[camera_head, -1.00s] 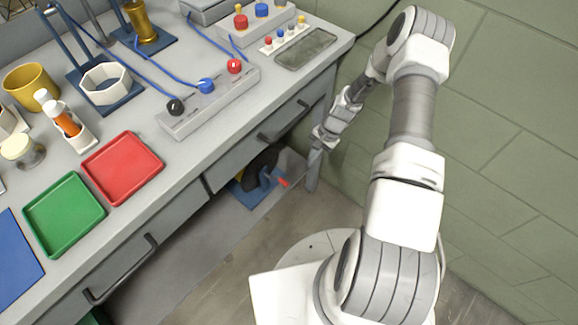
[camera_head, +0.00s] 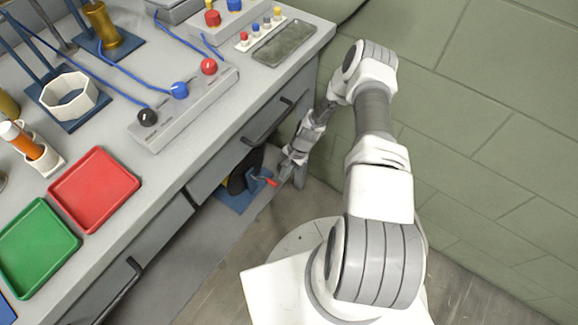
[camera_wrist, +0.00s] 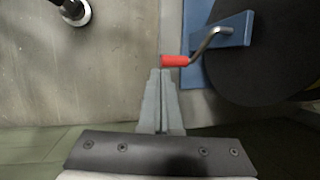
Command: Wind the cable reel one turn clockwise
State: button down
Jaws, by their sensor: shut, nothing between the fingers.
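The cable reel (camera_head: 241,178) is on the low shelf under the bench, on a blue base (camera_head: 236,198). In the wrist view its large black disc (camera_wrist: 268,62) fills the right side, partly cut off by the frame edge. A bent metal crank (camera_wrist: 207,41) comes off a blue arm and ends in a red handle (camera_wrist: 174,60) pointing left. The handle also shows in the head view (camera_head: 268,182). My gripper (camera_wrist: 160,73) is shut and empty, with its fingertips just below the handle's left end in the wrist view. I cannot tell whether they touch it.
The bench drawer handle (camera_head: 268,121) and bench edge are above the reel. The bench top holds a red tray (camera_head: 95,190), a green tray (camera_head: 38,248) and a knob panel (camera_head: 183,108). The floor in front is clear.

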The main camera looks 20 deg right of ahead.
aim_at(278, 185)
jog(key=shift+b+x, duration=0.45)
jog(key=shift+x, duration=1.4)
jog(key=shift+s+f, duration=0.1)
